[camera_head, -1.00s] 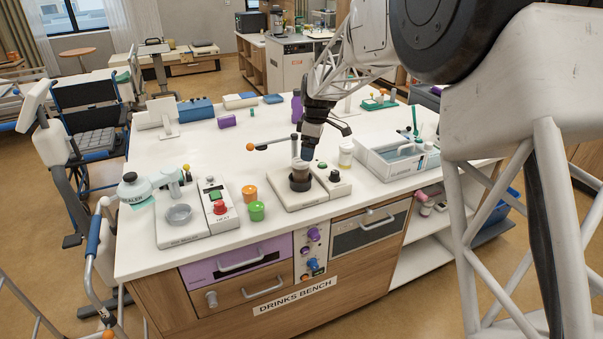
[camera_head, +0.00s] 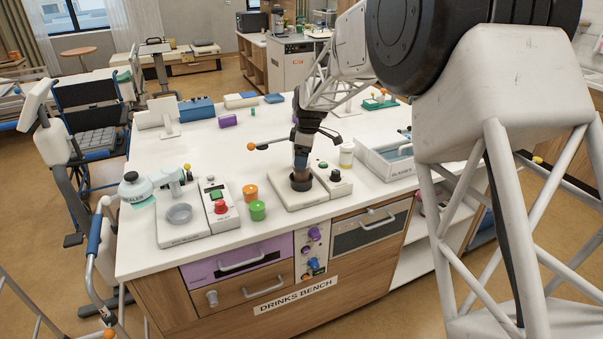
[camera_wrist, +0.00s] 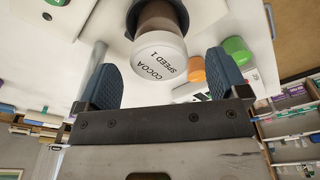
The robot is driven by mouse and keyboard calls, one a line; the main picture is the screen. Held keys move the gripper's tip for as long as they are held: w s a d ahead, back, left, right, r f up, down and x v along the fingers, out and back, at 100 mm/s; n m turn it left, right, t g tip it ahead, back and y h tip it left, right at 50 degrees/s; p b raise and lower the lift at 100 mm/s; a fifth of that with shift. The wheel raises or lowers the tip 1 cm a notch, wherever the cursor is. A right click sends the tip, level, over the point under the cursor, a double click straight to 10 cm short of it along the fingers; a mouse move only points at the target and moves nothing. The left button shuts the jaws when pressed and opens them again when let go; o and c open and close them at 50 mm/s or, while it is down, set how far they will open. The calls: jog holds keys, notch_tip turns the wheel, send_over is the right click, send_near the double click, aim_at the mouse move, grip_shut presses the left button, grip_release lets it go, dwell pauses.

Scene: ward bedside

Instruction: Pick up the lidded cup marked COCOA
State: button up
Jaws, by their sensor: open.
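The lidded cup marked COCOA (camera_wrist: 158,58) shows at the top middle of the wrist view. It has a brown body and a white lid reading "COCOA SPEED 1", and sits in a dark round holder (camera_wrist: 184,8). In the head view, the holder (camera_head: 301,183) is on a white machine base, and my gripper mostly hides the cup. My gripper (camera_wrist: 162,72) is open, with blue fingers on either side of the lid in the wrist picture. I cannot tell whether they touch it. In the head view, my gripper (camera_head: 301,163) is over the holder.
Orange (camera_head: 250,192) and green (camera_head: 257,210) pots stand left of the machine. The white benchtop (camera_head: 215,150) behind is largely clear.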

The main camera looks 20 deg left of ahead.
aim_at(301, 173)
dwell(0.3)
jog(key=shift+a+f, duration=0.2)
jog(key=shift+f, duration=1.1)
jog(key=shift+a+f, duration=0.2)
jog(key=shift+f, duration=1.1)
jog(key=c, duration=1.1)
